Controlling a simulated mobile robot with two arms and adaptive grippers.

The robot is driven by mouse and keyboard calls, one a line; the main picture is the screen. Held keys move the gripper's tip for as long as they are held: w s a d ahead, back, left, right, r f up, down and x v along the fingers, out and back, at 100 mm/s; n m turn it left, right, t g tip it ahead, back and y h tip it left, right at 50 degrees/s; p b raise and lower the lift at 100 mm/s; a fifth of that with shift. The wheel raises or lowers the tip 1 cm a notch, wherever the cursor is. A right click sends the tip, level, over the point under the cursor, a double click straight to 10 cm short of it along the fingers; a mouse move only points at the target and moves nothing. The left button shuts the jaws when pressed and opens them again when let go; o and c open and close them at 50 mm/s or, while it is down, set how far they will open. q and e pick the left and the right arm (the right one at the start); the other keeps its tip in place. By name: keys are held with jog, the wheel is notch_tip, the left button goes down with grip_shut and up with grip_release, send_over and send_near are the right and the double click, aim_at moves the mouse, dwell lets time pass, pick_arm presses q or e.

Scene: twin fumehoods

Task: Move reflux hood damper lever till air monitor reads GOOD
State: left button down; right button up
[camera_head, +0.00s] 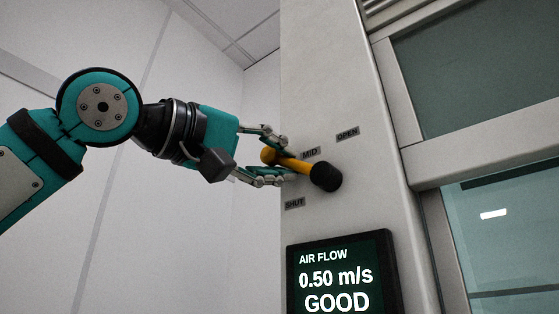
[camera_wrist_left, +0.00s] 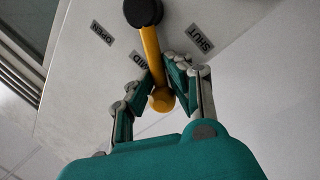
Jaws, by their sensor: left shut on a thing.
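The damper lever (camera_head: 296,163) is a yellow bar with a black pivot hub (camera_head: 325,176) on the pale hood post. Its yellow end points left, close to the MID label (camera_head: 311,153); OPEN (camera_head: 347,134) is above and SHUT (camera_head: 294,203) below. My left gripper (camera_head: 277,160) is shut on the lever near its free end. In the left wrist view the lever (camera_wrist_left: 152,55) runs down between the fingers (camera_wrist_left: 160,92). The air monitor (camera_head: 337,277) reads AIR FLOW 0.50 m/s GOOD. My right gripper is not in view.
The hood's sash frame and glass (camera_head: 480,70) stand right of the post. A pale wall (camera_head: 180,230) lies behind my left arm, with free room below the arm.

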pick_arm(q)
jog(key=shift+d+f, duration=0.1)
jog(key=shift+f, duration=0.1)
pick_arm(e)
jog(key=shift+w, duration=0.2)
pick_arm(q)
jog(key=c, duration=1)
grip_release()
jog(key=shift+a+r, duration=0.1)
jog(key=shift+a, duration=0.1)
jog(key=shift+c, duration=0.2)
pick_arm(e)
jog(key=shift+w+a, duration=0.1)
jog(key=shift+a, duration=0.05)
pick_arm(q)
jog(key=shift+s, duration=0.1)
jog(key=v, duration=1.1)
jog(key=shift+s+a, duration=0.2)
jog(key=shift+a, duration=0.15)
